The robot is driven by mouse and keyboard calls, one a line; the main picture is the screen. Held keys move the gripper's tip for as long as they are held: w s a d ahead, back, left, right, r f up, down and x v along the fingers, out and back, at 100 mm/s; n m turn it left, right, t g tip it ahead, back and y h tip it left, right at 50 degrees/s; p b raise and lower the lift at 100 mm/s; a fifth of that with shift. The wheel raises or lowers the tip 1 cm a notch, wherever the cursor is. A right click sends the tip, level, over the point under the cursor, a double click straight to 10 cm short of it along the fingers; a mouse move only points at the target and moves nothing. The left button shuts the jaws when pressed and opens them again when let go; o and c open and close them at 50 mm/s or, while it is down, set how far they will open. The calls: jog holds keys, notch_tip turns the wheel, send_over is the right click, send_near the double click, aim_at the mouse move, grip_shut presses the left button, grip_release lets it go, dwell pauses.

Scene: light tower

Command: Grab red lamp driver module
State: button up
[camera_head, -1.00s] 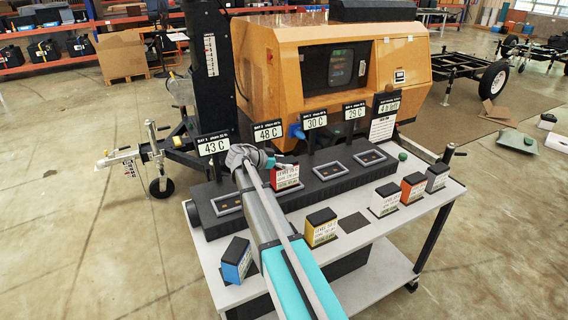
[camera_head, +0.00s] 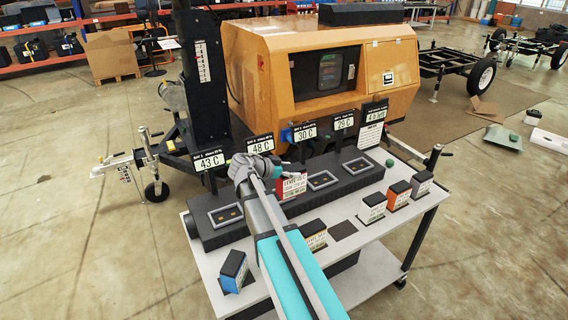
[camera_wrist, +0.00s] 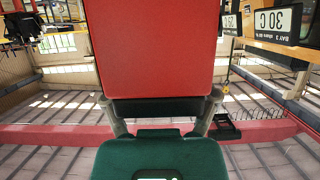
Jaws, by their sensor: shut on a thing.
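The red lamp driver module (camera_head: 292,185) shows a white label in the head view, above the dark bay block (camera_head: 250,219) near its second bay. My gripper (camera_head: 275,172) is at the module's upper left and covers part of it. In the wrist view the module's flat red face (camera_wrist: 152,45) fills the upper middle. My gripper (camera_wrist: 160,110) is shut on the module, with a finger at each side of its dark end. Whether the module's underside touches the bay block is hidden.
Blue (camera_head: 233,271), yellow (camera_head: 314,237), white (camera_head: 371,210), orange (camera_head: 398,196) and grey (camera_head: 421,185) modules stand along the white cart top (camera_head: 330,262). Signs on posts, including the 30 C sign (camera_head: 305,131), rise behind the bays. The orange generator housing (camera_head: 270,80) is behind.

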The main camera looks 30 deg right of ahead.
jog(key=shift+s+r+p, duration=0.25)
jog(key=shift+s+r, duration=0.1)
jog(key=shift+s, duration=0.45)
jog(key=shift+s+r+p, duration=0.2)
jog(key=shift+s+r, duration=0.15)
jog(key=shift+s, duration=0.4)
